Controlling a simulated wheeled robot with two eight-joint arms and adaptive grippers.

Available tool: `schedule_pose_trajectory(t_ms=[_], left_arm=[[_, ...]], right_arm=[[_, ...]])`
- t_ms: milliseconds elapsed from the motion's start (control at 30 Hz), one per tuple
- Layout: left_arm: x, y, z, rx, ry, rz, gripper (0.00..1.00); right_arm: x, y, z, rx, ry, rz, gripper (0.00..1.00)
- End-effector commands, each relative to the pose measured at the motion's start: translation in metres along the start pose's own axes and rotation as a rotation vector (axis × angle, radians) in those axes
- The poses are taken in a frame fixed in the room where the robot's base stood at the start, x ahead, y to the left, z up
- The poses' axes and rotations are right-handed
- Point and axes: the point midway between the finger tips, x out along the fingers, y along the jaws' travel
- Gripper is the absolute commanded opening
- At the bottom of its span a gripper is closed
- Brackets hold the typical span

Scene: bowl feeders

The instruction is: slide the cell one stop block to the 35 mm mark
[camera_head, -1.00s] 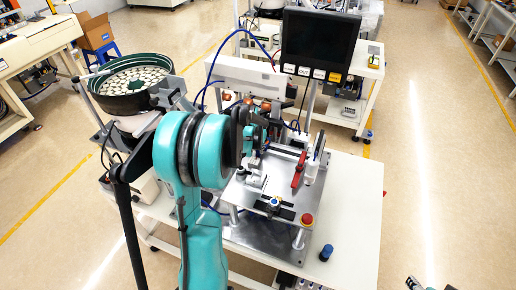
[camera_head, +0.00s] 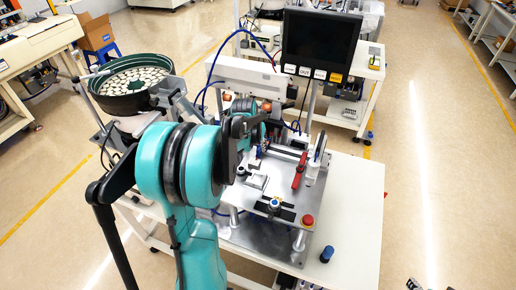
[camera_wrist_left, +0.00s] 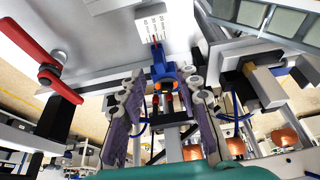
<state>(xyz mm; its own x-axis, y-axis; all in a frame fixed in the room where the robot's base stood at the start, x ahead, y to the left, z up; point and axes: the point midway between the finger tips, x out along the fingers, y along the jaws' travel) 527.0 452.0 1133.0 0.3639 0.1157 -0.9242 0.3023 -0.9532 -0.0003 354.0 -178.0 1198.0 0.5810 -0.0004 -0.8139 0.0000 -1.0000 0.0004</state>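The stop block, a blue piece with a round orange-brown centre (camera_wrist_left: 168,72), sits on the fixture in the left wrist view, its narrow end by a white scale label (camera_wrist_left: 154,27). The scale figures are too small to read. My left gripper (camera_wrist_left: 166,82) is open, with one finger on each side of the blue block; I cannot tell whether they touch it. In the head view my left gripper (camera_head: 257,143) is over the back left of the metal fixture plate (camera_head: 270,183) and the block is not clear there. Only a dark tip at the bottom right edge may be my right gripper (camera_head: 414,284).
A red handle (camera_head: 299,170) stands right of my left gripper; it also shows in the left wrist view (camera_wrist_left: 35,48). A red button (camera_head: 307,220) and a blue knob (camera_head: 327,253) are at the front. A monitor (camera_head: 319,40) stands behind. The white table's right side (camera_head: 353,200) is clear.

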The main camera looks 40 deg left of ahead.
Motion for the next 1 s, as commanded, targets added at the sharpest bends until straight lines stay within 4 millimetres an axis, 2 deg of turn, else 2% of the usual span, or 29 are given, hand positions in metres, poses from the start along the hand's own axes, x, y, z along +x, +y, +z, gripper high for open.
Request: schedule_pose_trajectory(t_ms=[33,200,400,567,1000], left_arm=[[-0.013,0.000,0.000,-0.001,0.000,0.000,0.33],[-0.049,0.000,0.000,-0.001,0.000,0.000,0.33],[-0.076,0.000,0.000,-0.001,0.000,0.000,0.33],[-0.083,0.000,0.000,-0.001,0.000,0.000,0.33],[-0.083,0.000,0.000,0.000,0.000,0.000,0.33]], right_arm=[[0.000,0.000,0.000,0.000,0.000,0.000,0.49],[0.000,0.000,0.000,0.000,0.000,0.000,0.49],[0.000,0.000,0.000,0.000,0.000,0.000,0.49],[0.000,0.000,0.000,0.000,0.000,0.000,0.49],[0.000,0.000,0.000,0.000,0.000,0.000,0.49]])
